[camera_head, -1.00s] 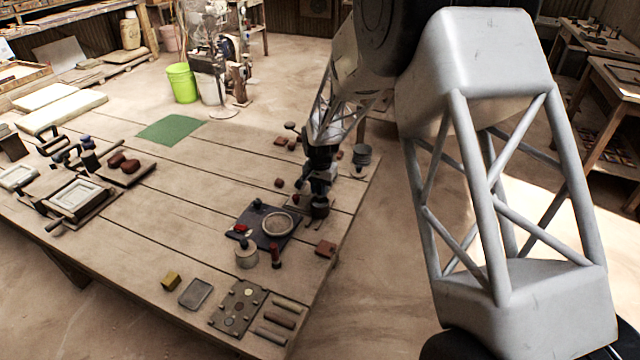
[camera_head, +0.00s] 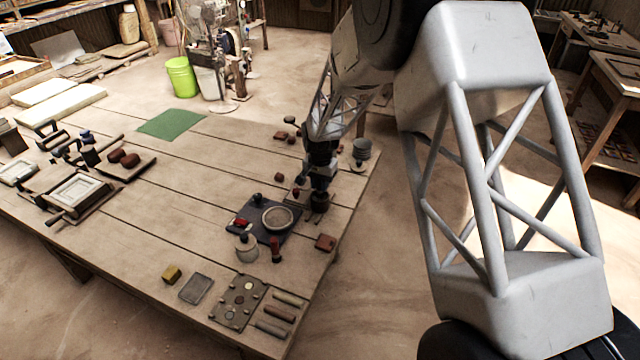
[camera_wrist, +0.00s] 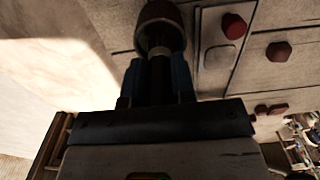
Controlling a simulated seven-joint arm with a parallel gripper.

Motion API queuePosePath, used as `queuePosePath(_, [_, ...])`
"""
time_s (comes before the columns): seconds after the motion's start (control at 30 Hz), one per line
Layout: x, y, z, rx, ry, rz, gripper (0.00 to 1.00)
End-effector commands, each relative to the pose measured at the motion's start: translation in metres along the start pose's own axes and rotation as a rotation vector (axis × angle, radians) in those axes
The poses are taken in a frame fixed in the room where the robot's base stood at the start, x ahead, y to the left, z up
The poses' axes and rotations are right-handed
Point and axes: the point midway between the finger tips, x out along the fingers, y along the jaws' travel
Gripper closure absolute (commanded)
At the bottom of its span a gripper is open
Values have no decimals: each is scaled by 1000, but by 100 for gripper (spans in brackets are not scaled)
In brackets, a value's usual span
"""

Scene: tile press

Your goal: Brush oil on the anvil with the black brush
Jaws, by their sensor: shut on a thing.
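My gripper (camera_head: 320,184) is over the right edge of the wooden table. In the wrist view my gripper (camera_wrist: 160,80) is shut on the dark handle of the black brush (camera_wrist: 158,64), which has a pale band. A round brown piece (camera_wrist: 160,28) is at the far end of the handle. I cannot tell whether it is the brush's head or a cup around it. I cannot tell for certain which thing is the anvil. A dark board (camera_head: 258,236) with a round dish (camera_head: 278,218) lies just left of and nearer than my gripper.
A pale pot (camera_head: 246,246) and a red-handled tool (camera_head: 276,248) stand near the dark board. A stack of grey discs (camera_head: 361,149) is behind my gripper.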

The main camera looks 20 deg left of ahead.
Motion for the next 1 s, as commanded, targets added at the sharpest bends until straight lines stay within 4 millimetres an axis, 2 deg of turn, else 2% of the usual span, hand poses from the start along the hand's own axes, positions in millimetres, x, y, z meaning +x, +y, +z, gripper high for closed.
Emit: queuePosePath(1.0, [8,0,0,0,0,0,100])
